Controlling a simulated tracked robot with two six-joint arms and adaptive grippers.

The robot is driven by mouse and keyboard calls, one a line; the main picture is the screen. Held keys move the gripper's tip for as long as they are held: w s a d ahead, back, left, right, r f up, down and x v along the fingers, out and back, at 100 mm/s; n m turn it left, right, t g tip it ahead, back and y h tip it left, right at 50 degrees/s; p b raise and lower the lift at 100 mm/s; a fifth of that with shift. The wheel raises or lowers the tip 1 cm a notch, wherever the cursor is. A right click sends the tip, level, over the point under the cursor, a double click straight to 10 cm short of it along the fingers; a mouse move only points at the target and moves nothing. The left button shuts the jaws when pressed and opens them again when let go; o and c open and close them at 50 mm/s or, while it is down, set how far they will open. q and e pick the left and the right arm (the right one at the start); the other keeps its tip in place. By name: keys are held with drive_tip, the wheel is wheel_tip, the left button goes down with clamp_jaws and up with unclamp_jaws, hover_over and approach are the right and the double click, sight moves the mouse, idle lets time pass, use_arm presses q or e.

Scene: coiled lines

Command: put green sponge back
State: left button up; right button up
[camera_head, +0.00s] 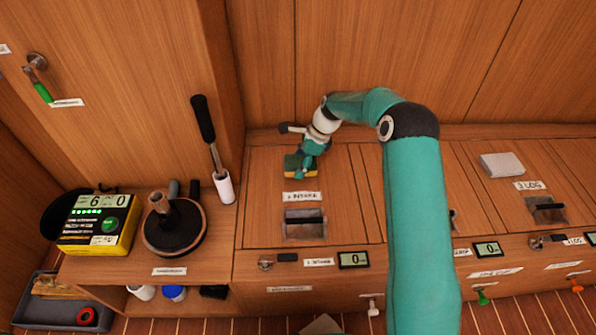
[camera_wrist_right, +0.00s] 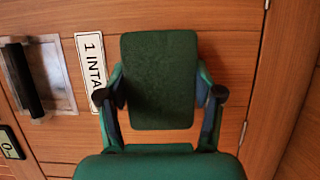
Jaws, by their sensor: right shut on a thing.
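The green sponge (camera_head: 292,168) has a dark green top and a yellow lower side. In the head view it is at the back of the wooden lid labelled "1 INTAKE" (camera_head: 262,205). My right gripper (camera_head: 303,160) is shut on it, reaching down from above. In the right wrist view the sponge (camera_wrist_right: 158,75) is between the two fingers of the gripper (camera_wrist_right: 160,95), one at each side edge. I cannot tell whether the sponge touches the lid. My left gripper is not in view.
A recessed black handle (camera_head: 304,220) is in front of the label. A grey-white pad (camera_head: 502,165) lies on the lid marked 3 at right. My right arm hides the middle lid.

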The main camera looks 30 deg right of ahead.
wheel_tip(320, 180, down, 2)
drive_tip(key=shift+f, duration=0.1)
drive_tip(key=o, duration=1.1)
drive_tip(key=p+v, duration=0.3)
drive_tip(key=v, duration=0.9)
drive_tip(key=shift+p, duration=0.4)
drive_tip(key=shift+r, duration=0.25)
